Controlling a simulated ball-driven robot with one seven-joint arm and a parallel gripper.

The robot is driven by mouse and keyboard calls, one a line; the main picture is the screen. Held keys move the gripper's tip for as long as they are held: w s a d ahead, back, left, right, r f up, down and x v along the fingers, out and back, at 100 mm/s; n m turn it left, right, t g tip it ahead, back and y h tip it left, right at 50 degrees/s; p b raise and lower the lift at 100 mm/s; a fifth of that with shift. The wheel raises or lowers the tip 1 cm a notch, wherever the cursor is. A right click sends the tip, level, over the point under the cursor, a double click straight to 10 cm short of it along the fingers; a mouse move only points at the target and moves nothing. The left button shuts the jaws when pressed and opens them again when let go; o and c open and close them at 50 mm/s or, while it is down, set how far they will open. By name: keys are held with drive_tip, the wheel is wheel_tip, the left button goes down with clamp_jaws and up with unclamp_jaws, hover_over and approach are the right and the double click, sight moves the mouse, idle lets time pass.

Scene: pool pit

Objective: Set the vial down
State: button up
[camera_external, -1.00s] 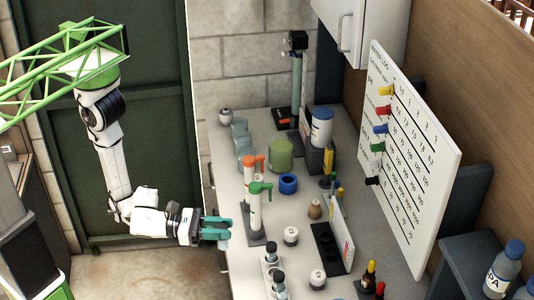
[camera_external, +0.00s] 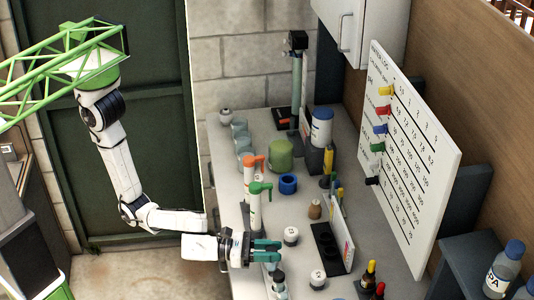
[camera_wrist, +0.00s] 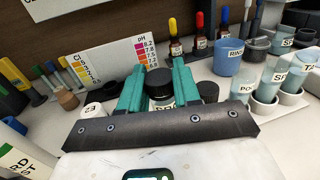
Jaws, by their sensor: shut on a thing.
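My gripper (camera_external: 268,251) is over the counter's near left part. In the wrist view, its teal fingers (camera_wrist: 158,75) are shut on a vial (camera_wrist: 160,84) with a black cap and a white label, partly hidden by the gripper's dark front plate. The vial looks roughly upright between the fingers. In the external view it cannot be told apart from the fingers and the small bottles beside them. Whether its bottom touches the counter cannot be seen.
The counter (camera_external: 230,185) holds a black holder with a colour card (camera_external: 348,250), a white-capped jar (camera_external: 291,236), another jar (camera_external: 318,279) and a dark-capped bottle (camera_external: 278,280) near my gripper. Green- and orange-topped bottles stand behind. In the wrist view, labelled cups (camera_wrist: 243,88) stand at right.

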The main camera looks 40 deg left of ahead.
drive_tip(key=f, duration=0.2)
drive_tip(key=d+f, duration=0.1)
drive_tip(key=shift+w, duration=0.25)
drive_tip(key=shift+f+p, duration=0.15)
drive_tip(key=shift+p, duration=0.15)
drive_tip(key=shift+a+f, duration=0.2)
drive_tip(key=shift+f, duration=0.5)
clamp_jaws()
drive_tip(key=o, duration=0.6)
unclamp_jaws()
drive_tip(key=shift+o, duration=0.8)
drive_tip(key=shift+d, duration=0.15)
drive_tip(key=shift+o, duration=1.4)
drive_tip(key=shift+r, duration=0.25)
